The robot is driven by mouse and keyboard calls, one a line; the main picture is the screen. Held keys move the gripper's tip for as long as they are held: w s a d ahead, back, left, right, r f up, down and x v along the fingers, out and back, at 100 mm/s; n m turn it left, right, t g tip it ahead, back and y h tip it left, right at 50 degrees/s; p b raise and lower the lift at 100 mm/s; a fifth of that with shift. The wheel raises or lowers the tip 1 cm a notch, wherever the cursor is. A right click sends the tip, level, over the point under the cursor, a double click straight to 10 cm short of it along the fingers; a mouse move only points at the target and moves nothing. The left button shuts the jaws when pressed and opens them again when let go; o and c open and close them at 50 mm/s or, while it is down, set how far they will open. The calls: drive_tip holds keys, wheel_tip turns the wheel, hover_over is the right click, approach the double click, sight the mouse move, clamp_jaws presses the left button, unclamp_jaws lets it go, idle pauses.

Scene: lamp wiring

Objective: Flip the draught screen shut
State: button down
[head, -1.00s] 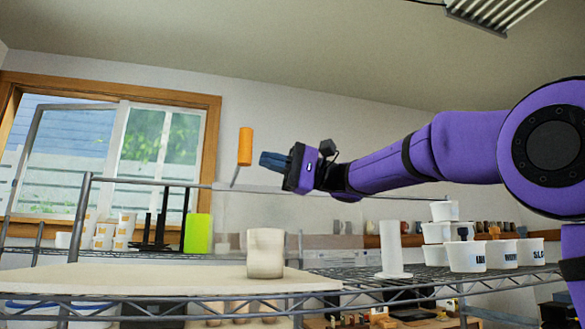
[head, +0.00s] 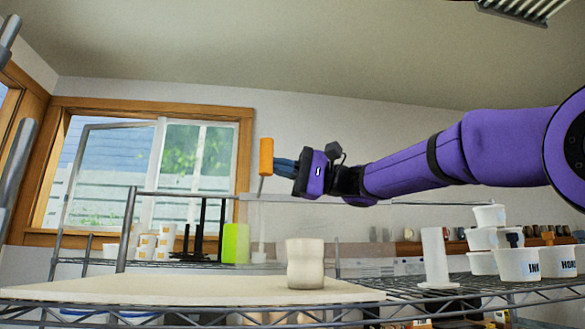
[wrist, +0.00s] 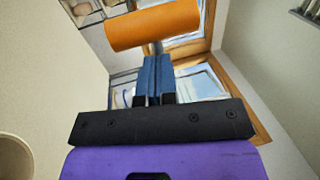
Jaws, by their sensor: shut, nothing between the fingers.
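The draught screen looks like a faint see-through panel (head: 292,222) standing upright behind the pale board. An orange handle (head: 266,156) on a thin rod rises at its left end. My gripper (head: 276,165) is shut and empty, its blue fingertips just right of the handle. In the wrist view the orange handle (wrist: 153,25) lies across the picture just beyond the shut blue fingers (wrist: 156,70). I cannot tell whether the fingertips touch it. The panel's edges are faint, so its exact angle is unclear.
A cream cup-like piece (head: 305,264) stands on the pale board (head: 190,290). A white cylinder (head: 435,258) and stacked labelled tubs (head: 518,263) stand on the wire shelf at right. A green block (head: 235,243) is at the back. The air above the shelf is open.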

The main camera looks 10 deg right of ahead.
drive_tip(key=a, duration=3.1)
drive_tip(key=shift+s+a+r, duration=0.1)
